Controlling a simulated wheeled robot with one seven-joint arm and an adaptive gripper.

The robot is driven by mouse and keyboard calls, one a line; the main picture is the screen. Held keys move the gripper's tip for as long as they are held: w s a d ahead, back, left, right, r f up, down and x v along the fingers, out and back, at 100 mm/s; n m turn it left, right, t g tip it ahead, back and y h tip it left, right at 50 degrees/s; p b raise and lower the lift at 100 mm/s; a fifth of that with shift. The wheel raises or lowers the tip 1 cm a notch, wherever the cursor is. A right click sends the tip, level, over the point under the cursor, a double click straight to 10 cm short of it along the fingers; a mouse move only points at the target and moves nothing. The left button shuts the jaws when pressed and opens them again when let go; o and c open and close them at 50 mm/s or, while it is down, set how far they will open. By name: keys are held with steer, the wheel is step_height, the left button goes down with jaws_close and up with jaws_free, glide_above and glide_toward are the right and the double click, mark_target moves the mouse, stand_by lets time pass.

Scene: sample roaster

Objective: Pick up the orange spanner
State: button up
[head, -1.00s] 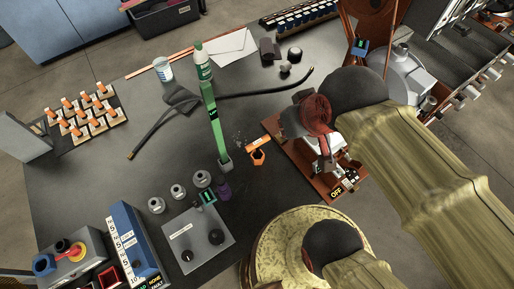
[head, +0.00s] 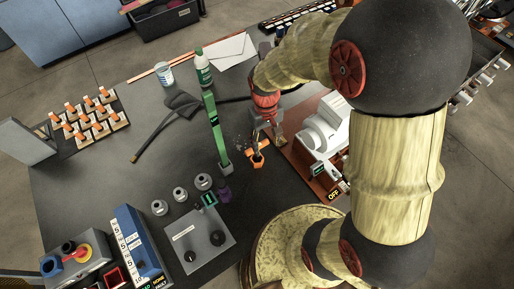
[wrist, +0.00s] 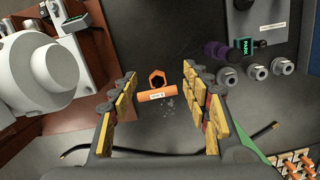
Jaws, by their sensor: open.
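The orange spanner (head: 257,159) lies on the dark table top, just left of the machine's red-brown base. In the wrist view the spanner (wrist: 158,95) shows a hexagonal ring end and a short bar with a white label. My gripper (wrist: 159,77) is open, its two yellow-padded fingers on either side of the spanner in the picture, with nothing between them touching it. In the head view my gripper (head: 267,139) hangs above the table beside the spanner, partly covering the spanner's upper part.
A green upright bar (head: 216,132) stands close left of the spanner. The white machine (head: 322,128) on its base is close right. A purple item (head: 224,194) and several grey weights (head: 181,194) stand nearer the front. A black hose (head: 150,146) lies behind.

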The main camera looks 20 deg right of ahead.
steer(key=o, duration=0.4)
steer(key=shift+n+g, duration=0.3)
steer(key=shift+n, duration=0.2)
steer(key=w+f, duration=0.1)
steer(key=f, duration=0.2)
steer(key=w+f, duration=0.2)
steer(key=f, duration=0.2)
steer(key=w+f, duration=0.1)
steer(key=f, duration=0.3)
steer(key=shift+w+p, duration=0.25)
steer(key=shift+p, duration=0.05)
steer(key=o, duration=0.3)
steer(key=shift+n+t, duration=0.5)
steer(key=shift+t, duration=0.4)
steer(key=w, duration=0.6)
steer(key=shift+f, duration=0.4)
steer(key=o, duration=0.5)
steer(key=shift+f+b, duration=0.3)
steer(key=shift+f, duration=1.1)
steer(key=shift+o, duration=0.5)
steer(key=f, duration=0.4)
steer(key=shift+s+d+b, duration=0.25)
steer(key=shift+s+b, duration=0.05)
steer(key=shift+b, duration=0.1)
steer(key=shift+f, duration=0.35)
